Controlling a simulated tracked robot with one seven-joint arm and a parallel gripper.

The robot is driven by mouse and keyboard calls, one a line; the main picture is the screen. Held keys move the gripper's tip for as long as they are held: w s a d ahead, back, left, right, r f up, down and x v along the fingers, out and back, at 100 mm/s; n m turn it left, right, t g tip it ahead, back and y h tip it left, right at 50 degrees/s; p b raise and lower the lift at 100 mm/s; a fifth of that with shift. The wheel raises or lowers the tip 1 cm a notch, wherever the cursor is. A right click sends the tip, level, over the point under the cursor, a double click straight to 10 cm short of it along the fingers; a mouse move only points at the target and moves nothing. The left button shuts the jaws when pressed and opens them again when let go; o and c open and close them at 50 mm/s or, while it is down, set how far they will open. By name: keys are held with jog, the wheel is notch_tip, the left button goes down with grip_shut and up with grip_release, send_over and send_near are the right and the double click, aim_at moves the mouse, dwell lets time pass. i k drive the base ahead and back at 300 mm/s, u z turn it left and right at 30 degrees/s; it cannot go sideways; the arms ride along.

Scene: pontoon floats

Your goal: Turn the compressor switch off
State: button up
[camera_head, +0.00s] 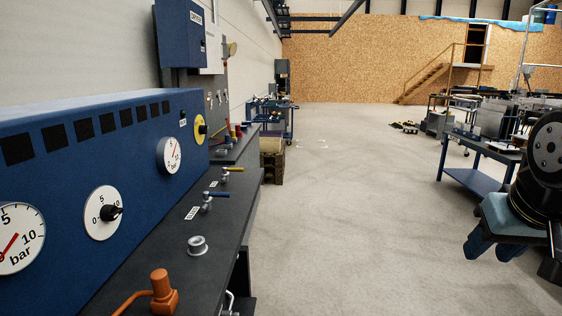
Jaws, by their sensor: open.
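A blue panel (60,170) stands along the left side. Near its far end is a yellow round plate with a dark knob (200,128), which looks like a rotary switch; a small label (183,122) sits beside it. The label is too small to read, and the knob's setting cannot be told. I cannot tell for sure that this is the compressor switch. A black knob (112,212) on a white dial is nearer. My gripper (491,248) is at the far right, open and empty, fingers pointing down, well apart from the panel.
Pressure gauges (20,238) (169,155) are on the panel. The dark bench (160,250) below carries an orange fitting (162,290), a metal ring (197,245) and valves with blue (217,194) and yellow (232,169) levers. A blue table (470,182) stands right. The middle floor is clear.

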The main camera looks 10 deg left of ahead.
aim_at(203, 129)
jog(key=i, duration=1.1)
jog(key=u, duration=0.45)
jog(key=i, duration=1.55)
jog(key=u, duration=0.35)
